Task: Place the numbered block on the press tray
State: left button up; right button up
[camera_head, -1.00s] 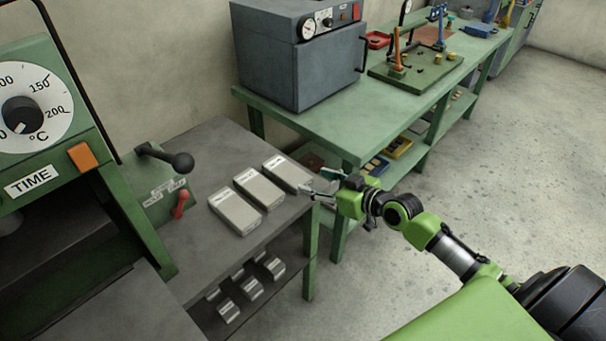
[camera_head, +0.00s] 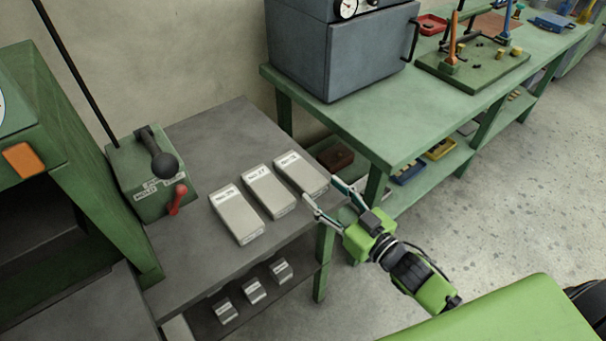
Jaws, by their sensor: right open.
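Three grey numbered blocks lie in a row on a dark grey side table (camera_head: 208,133). The left block (camera_head: 238,217) has a label I cannot read clearly. The middle block (camera_head: 269,194) has a label that seems to read No. 27. The right block (camera_head: 302,175) lies closest to my right gripper (camera_head: 319,193). That gripper is open and empty, its fingers at the table's right edge beside the right block. The press (camera_head: 75,160) stands at the left, with a flat grey surface (camera_head: 85,310) at the lower left; I cannot tell whether this is its tray. My left gripper is not in view.
Several small metal pieces (camera_head: 254,291) lie on the shelf below. A green workbench (camera_head: 400,130) with a grey oven (camera_head: 340,55) stands at the back right.

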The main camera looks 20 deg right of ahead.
aim_at(306, 176)
jog(key=shift+x, duration=0.75)
jog(key=shift+w, duration=0.35)
jog(key=shift+x, duration=0.95)
jog(key=x, duration=0.3)
jog(key=shift+w+f+p, duration=0.25)
jog(key=shift+f+p, duration=0.1)
jog(key=shift+w+a, duration=0.1)
jog(key=shift+w, duration=0.05)
jog(key=c, duration=1.1)
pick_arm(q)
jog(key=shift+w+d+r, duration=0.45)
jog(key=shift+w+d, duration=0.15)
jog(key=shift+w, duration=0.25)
pick_arm(e)
jog(key=shift+r, duration=0.1)
jog(key=shift+c, duration=0.6)
